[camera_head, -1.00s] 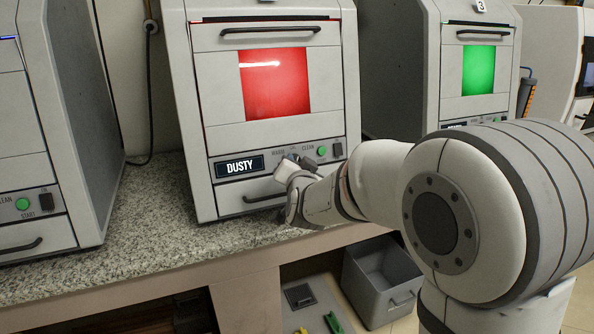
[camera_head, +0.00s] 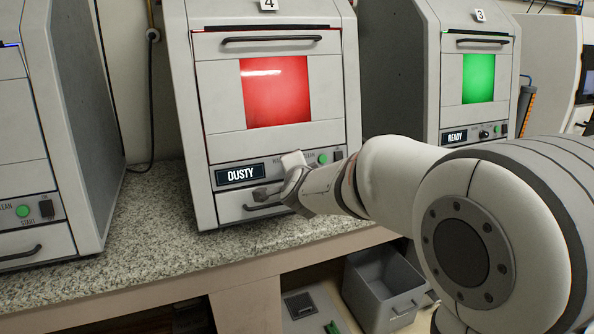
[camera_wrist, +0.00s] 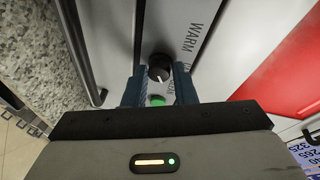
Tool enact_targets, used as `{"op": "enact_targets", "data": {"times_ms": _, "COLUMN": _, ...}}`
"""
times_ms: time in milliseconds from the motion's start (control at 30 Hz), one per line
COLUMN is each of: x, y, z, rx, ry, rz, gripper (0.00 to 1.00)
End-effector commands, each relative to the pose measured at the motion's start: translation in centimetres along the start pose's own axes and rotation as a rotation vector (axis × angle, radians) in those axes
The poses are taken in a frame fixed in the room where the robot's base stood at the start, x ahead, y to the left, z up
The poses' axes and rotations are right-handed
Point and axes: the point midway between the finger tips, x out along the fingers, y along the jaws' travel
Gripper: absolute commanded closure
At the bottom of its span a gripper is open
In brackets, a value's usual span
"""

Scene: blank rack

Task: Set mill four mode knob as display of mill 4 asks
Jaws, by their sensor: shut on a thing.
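Mill 4 (camera_head: 212,115) stands in the middle of the head view with a red window. Its display (camera_head: 240,174) reads DUSTY. The mode knob (camera_wrist: 160,66) is a dark round knob with a light pointer mark, below the WARM lettering in the wrist view. My gripper (camera_wrist: 159,72) is shut on the knob, one blue-grey finger on each side. The knob's mark points downward and slightly right in that picture. A second label near the right finger is partly covered. In the head view my gripper (camera_head: 272,191) hides the knob.
A green button (camera_wrist: 157,100) sits just beside the knob, between my fingers. A drawer handle (camera_head: 265,206) lies below the panel. Mill 3 (camera_head: 450,85) at right has a green window and reads READY. Another mill (camera_head: 30,140) stands at left. A grey bin (camera_head: 385,285) is beneath the counter.

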Motion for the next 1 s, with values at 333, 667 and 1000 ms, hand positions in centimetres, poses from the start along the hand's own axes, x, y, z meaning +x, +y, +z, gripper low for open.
{"op": "enact_targets", "data": {"times_ms": 333, "x": 0.02, "y": 0.03, "z": -0.03, "rx": 0.018, "ry": -0.003, "rz": 0.006, "gripper": 0.98}}
{"op": "enact_targets", "data": {"times_ms": 667, "x": 0.02, "y": 0.03, "z": -0.03, "rx": 0.017, "ry": -0.002, "rz": 0.005, "gripper": 0.62}}
{"op": "enact_targets", "data": {"times_ms": 1000, "x": -0.06, "y": -0.01, "z": -0.03, "rx": 0.017, "ry": -0.002, "rz": 0.004, "gripper": 0.54}}
